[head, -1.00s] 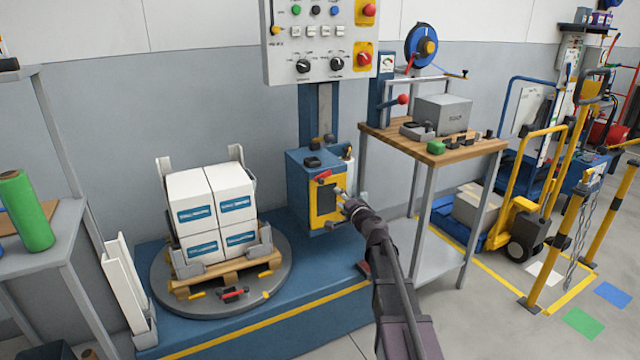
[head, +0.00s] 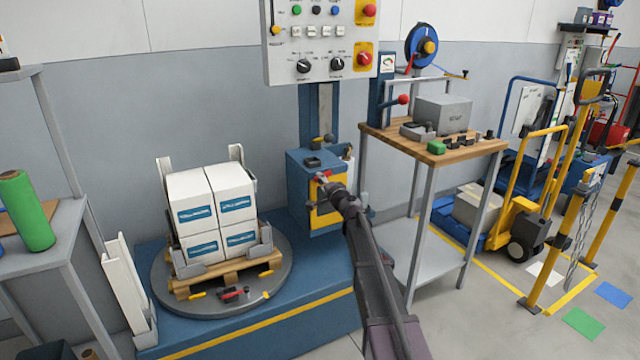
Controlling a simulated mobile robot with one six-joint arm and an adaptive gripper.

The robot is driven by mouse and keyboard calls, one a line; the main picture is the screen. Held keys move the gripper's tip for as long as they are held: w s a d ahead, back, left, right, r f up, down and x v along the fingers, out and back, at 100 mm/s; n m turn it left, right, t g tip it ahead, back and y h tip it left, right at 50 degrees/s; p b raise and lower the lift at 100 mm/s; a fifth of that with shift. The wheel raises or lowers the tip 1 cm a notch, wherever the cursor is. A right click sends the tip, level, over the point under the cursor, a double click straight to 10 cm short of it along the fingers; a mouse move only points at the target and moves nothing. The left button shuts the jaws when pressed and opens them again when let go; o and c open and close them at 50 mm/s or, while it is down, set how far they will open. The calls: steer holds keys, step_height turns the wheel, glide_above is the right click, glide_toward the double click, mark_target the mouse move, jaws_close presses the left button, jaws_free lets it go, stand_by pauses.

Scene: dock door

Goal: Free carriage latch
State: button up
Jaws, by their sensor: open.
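The carriage (head: 308,206) is a blue box on the upright mast behind the turntable, with a yellow front plate (head: 322,219). A red latch handle (head: 323,177) shows at the top of this plate, partly hidden by my gripper. My gripper (head: 326,183) is in front of the plate, with its fingertips at or very near the red handle. It is open. I cannot tell from this view whether the fingers touch the handle or stand around it. My arm hides the plate's right part.
A turntable (head: 168,288) with a pallet of white boxes (head: 211,210) is left of the carriage. A control panel (head: 320,45) hangs above. A wooden-topped bench (head: 480,150) stands close on the right of my arm.

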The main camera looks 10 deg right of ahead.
steer(key=shift+w, duration=0.15)
jaws_close()
steer(key=shift+r, duration=0.1)
steer(key=shift+a+r+m+p, duration=0.1)
steer(key=shift+r+m+p, duration=0.35)
steer(key=shift+m, duration=0.45)
steer(key=shift+r+m, duration=0.1)
steer(key=shift+m, duration=0.6)
jaws_free()
